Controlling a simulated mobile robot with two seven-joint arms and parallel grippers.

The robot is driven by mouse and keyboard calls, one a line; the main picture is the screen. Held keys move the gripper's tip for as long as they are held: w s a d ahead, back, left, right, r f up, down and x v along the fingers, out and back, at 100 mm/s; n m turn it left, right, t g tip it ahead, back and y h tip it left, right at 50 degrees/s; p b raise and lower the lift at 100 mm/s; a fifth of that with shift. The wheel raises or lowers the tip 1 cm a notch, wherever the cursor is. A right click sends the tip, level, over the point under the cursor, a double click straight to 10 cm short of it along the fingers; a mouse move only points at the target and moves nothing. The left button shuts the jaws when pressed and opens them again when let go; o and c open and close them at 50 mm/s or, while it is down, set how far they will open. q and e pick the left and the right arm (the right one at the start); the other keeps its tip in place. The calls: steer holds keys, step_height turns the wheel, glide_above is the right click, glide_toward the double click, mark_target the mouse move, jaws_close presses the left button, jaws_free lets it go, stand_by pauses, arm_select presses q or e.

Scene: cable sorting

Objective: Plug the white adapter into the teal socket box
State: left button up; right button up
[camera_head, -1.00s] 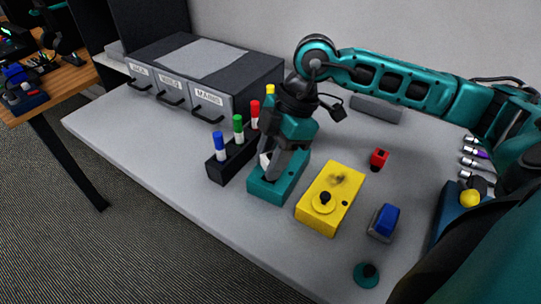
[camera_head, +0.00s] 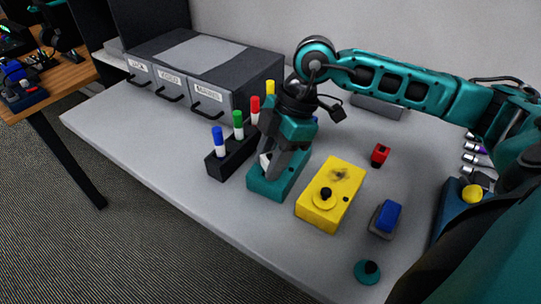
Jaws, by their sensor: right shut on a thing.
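The teal socket box (camera_head: 264,187) lies on the grey table, left of the yellow box. My right gripper (camera_head: 270,172) points down over it, with its fingertips at the box's top. It is shut on the white adapter (camera_head: 265,160), of which only a small white part shows beside the fingers. The fingers hide the rest, so I cannot tell how deep the adapter sits in the socket. My left gripper is not in view.
A yellow box (camera_head: 317,216) with a round knob stands close on the right. A black rack (camera_head: 217,169) with several coloured markers stands close on the left. Grey labelled drawers (camera_head: 210,98) are behind. A blue-topped block (camera_head: 387,217), a red piece (camera_head: 380,153) and a teal disc (camera_head: 367,272) lie rightward.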

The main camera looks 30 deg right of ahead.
steer(key=shift+s+f, duration=0.15)
steer(key=shift+f, duration=0.4)
stand_by(0.8)
steer(key=o, duration=1.1)
steer(key=shift+f, duration=0.1)
steer(key=shift+a, duration=0.1)
steer(key=shift+c, duration=0.4)
steer(key=o, duration=0.4)
steer(key=shift+r+p, duration=0.75)
steer(key=shift+r, duration=0.35)
steer(key=shift+r+p, duration=2.2)
steer(key=shift+r, duration=0.45)
